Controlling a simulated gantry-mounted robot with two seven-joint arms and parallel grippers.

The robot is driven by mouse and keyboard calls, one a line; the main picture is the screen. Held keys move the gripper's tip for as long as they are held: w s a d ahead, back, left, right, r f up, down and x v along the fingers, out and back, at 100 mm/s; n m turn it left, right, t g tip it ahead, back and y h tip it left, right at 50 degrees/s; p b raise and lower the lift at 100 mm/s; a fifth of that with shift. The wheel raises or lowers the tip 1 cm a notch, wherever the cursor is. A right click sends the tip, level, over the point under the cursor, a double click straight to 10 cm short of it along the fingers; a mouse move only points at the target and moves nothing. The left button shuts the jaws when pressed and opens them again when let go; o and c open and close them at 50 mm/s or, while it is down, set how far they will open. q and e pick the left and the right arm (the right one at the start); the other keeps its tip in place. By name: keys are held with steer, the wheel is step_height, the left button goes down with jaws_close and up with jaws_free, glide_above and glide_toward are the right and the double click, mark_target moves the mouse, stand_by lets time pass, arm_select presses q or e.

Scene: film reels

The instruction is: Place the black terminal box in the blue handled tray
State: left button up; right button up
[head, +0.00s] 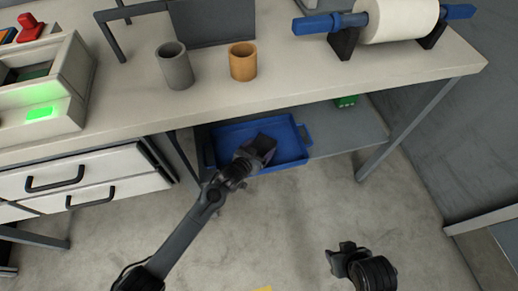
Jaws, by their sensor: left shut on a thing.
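The blue handled tray (287,137) lies on the low shelf under the workbench, with a handle at its right end. My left gripper (247,157) reaches in from the front and is shut on the black terminal box (263,146). The box is tilted and appears over the middle of the tray, near its front rim. Whether it touches the tray floor cannot be told. The gripper's fingers are partly hidden against the dark box. My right gripper (342,257) is low at the right over the floor, away from the tray; its jaw opening is unclear.
The workbench edge (330,96) overhangs the shelf (350,131). White drawers (80,180) stand at left. A grey cup (175,66), an orange cup (243,62) and a white roll (398,18) are on the bench.

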arm_select(q)
steer(key=o, duration=1.4)
steer(key=shift+s+a+r+p, duration=0.15)
steer(key=shift+s+r+p, duration=0.05)
steer(key=shift+r+p, duration=0.2)
steer(key=p+v, duration=0.5)
steer(key=v, duration=0.4)
steer(key=shift+s+a+p, duration=0.15)
steer(key=shift+s+p, duration=0.1)
steer(key=shift+p, duration=0.1)
steer(key=s+a+r+n+g+y, duration=0.1)
steer(key=s+a+r+g+y, duration=0.1)
steer(key=s+a, duration=0.3)
steer(key=s+a+r+n+g+y, duration=0.1)
steer(key=s+a, duration=0.5)
steer(key=s, duration=0.7)
steer(key=s+a+r+n+g+y, duration=0.2)
steer(key=s+a+r+g, duration=0.3)
steer(key=s, duration=0.5)
steer(key=shift+a+y+p, duration=0.15)
steer(key=shift+y+p, duration=0.15)
steer(key=shift+y, duration=0.5)
steer(key=shift+w+r, duration=0.1)
